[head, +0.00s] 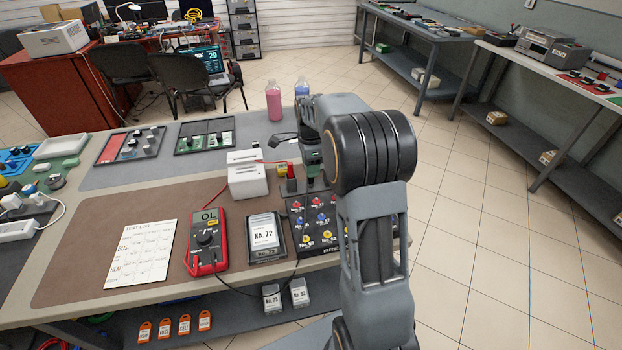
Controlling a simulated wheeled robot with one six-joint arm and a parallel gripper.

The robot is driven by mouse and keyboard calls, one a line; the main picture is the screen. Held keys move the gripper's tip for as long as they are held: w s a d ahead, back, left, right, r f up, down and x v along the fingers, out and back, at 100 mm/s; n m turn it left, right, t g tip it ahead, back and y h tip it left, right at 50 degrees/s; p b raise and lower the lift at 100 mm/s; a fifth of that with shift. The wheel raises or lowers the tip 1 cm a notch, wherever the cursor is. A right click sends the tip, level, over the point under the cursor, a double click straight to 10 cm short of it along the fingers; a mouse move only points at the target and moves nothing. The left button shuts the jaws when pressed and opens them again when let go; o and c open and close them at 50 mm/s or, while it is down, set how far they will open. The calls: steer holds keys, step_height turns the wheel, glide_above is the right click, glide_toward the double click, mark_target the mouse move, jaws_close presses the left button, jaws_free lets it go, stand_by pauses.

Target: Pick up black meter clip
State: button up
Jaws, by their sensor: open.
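The red multimeter (207,240) lies on the brown mat and its display reads OL. A black lead runs from it along the front of the table to the right. I cannot make out the black meter clip for sure; it may be hidden behind my arm. A small red clip-like piece (291,184) stands at the back edge of the black terminal panel (311,222). My gripper (306,178) is open, over the back of this panel, beside the red piece. My own arm hides much of it.
A white box (247,175) with a red lead stands left of my gripper. A black device labelled No. 72 (264,237) and a printed sheet (142,253) lie in front. Two bottles (274,101) stand behind.

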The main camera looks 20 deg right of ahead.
mark_target(311, 183)
steer(key=shift+f, duration=2.7)
steer(key=shift+c, duration=0.4)
jaws_close()
